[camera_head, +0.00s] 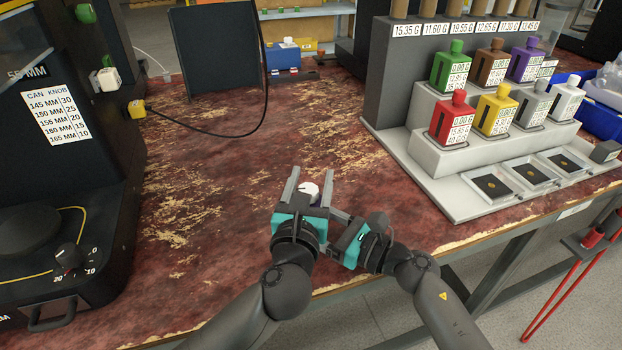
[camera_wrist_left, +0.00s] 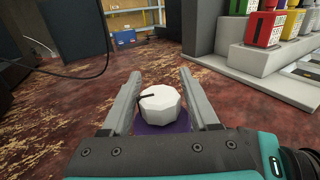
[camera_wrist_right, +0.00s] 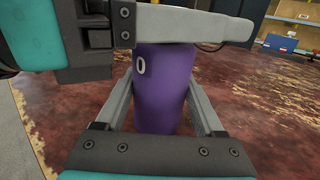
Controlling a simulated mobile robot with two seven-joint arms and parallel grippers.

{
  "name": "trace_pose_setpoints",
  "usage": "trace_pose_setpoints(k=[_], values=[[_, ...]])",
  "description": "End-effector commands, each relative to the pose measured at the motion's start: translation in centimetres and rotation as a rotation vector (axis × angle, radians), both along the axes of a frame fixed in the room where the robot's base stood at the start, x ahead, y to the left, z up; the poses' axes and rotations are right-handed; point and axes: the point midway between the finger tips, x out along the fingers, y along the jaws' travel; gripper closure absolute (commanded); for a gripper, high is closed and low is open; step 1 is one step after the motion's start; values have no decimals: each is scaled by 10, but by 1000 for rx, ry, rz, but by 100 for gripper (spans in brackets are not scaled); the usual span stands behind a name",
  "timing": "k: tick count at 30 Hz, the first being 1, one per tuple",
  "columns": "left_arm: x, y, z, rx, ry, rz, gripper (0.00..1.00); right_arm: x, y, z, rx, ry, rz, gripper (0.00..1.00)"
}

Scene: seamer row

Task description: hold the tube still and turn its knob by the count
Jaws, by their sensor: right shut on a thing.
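The purple tube (camera_wrist_right: 165,90) stands upright between the fingers of my right gripper (camera_wrist_right: 162,110), which is shut on it. A white "0" shows high on the tube's side. Its white faceted knob (camera_wrist_left: 160,104) is on top, with a black pointer line toward the left in the left wrist view. My left gripper (camera_wrist_left: 160,85) is open, its two fingers either side of the knob, with a gap visible at least on the right. In the head view the knob (camera_head: 309,191) shows between the left fingers; most of the tube is hidden by my grippers.
At the left stands a black machine with a dial (camera_head: 68,256) and a can knob chart (camera_head: 57,117). At the right a grey stepped rack (camera_head: 420,150) holds several coloured bottles, with small trays (camera_head: 490,187) in front. The worn red tabletop (camera_head: 215,210) between is mostly clear.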

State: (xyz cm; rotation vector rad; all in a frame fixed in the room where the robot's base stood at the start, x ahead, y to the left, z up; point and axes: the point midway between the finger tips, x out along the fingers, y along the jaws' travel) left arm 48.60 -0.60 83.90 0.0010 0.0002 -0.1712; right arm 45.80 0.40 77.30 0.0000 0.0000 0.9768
Motion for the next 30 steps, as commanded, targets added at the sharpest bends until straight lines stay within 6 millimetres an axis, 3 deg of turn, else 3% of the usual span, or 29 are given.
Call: trace_pose_setpoints(k=[2,15,30], values=[[0,0,0,0,0,0,49,0,0,0,-1,1,0,92],[0,0,0,0,0,0,98,0,0,0,-1,1,0,92],[0,-1,-1,4,0,-69,100,0,0,0,-1,1,0,92]])
